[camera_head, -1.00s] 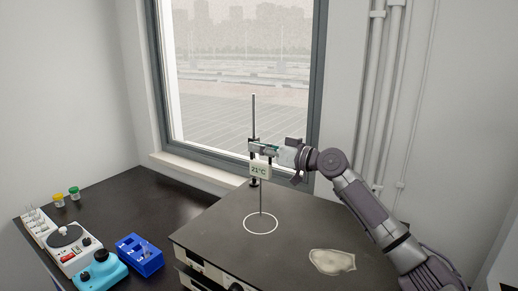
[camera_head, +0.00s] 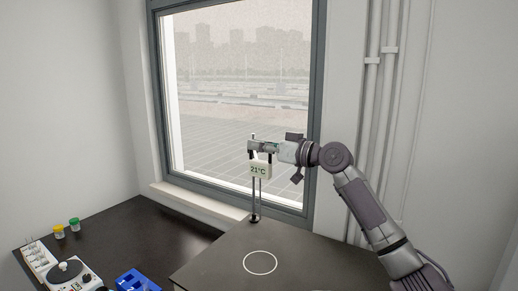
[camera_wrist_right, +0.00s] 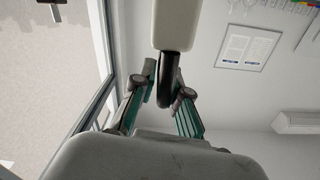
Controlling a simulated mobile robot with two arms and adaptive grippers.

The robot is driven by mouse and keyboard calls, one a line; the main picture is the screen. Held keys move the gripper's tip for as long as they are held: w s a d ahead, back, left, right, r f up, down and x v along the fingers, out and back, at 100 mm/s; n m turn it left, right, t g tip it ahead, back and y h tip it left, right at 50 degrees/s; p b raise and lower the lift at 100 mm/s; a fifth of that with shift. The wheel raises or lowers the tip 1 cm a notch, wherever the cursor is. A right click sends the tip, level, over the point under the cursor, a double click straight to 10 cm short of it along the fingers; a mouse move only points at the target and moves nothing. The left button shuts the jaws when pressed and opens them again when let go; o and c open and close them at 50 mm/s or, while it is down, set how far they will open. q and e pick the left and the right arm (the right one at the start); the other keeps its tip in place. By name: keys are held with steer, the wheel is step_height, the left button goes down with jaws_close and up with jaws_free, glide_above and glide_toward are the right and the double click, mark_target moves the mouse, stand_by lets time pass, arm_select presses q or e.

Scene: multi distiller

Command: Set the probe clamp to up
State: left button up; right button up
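The probe clamp, a pale box reading 21°C (camera_head: 259,169), sits near the top of the thin vertical stand rod (camera_head: 254,205) at the back of the dark plate. Its thin probe hangs below the box. My right gripper (camera_head: 255,147) is at the clamp, just above the display, with its fingers pointing left. In the right wrist view the gripper's fingers (camera_wrist_right: 167,88) close around a black curved bar (camera_wrist_right: 168,75) under the cream box (camera_wrist_right: 173,25). The exact finger contact is partly hidden. My left gripper is out of view.
A white circle (camera_head: 260,262) marks the dark plate below the probe. The window (camera_head: 240,90) is behind the stand. On the left table are a white device (camera_head: 70,275), a blue rack (camera_head: 134,281) and two small jars (camera_head: 66,228).

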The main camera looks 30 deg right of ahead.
steer(key=o, duration=0.4)
steer(key=shift+s+a+r, duration=0.1)
steer(key=shift+a+r, duration=0.05)
steer(key=shift+r, duration=0.1)
steer(key=shift+c, duration=0.2)
steer(key=shift+f, duration=0.1)
steer(key=shift+s+d, duration=0.15)
steer(key=shift+d, duration=0.1)
steer(key=v, duration=1.1)
steer(key=shift+s, duration=0.3)
